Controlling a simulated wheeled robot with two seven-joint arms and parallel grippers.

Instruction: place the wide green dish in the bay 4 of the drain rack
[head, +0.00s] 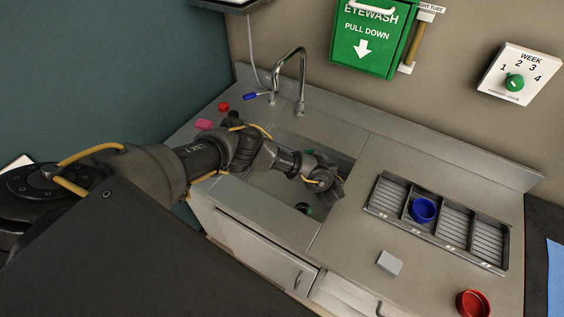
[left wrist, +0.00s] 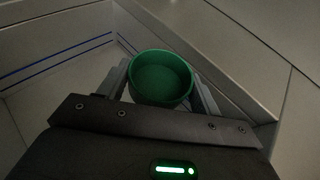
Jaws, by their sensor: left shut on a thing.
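The green dish (left wrist: 161,78) is round and open-topped, and sits between the two fingers of my left gripper (left wrist: 160,85) in the left wrist view. The gripper is shut on it. The drain rack (head: 430,237) lies on the counter right of the sink, with bays in a row. Its small labels are not clearly legible. The rightmost bay (head: 488,246) is empty. My right gripper is not in view.
A blue cup (head: 423,210) stands in the rack's second bay from left. A grey block (head: 390,262) and a red dish (head: 473,303) are in front of the rack. The faucet (head: 300,80) rises behind the sink (head: 275,190). Small red, pink and blue items lie left of it.

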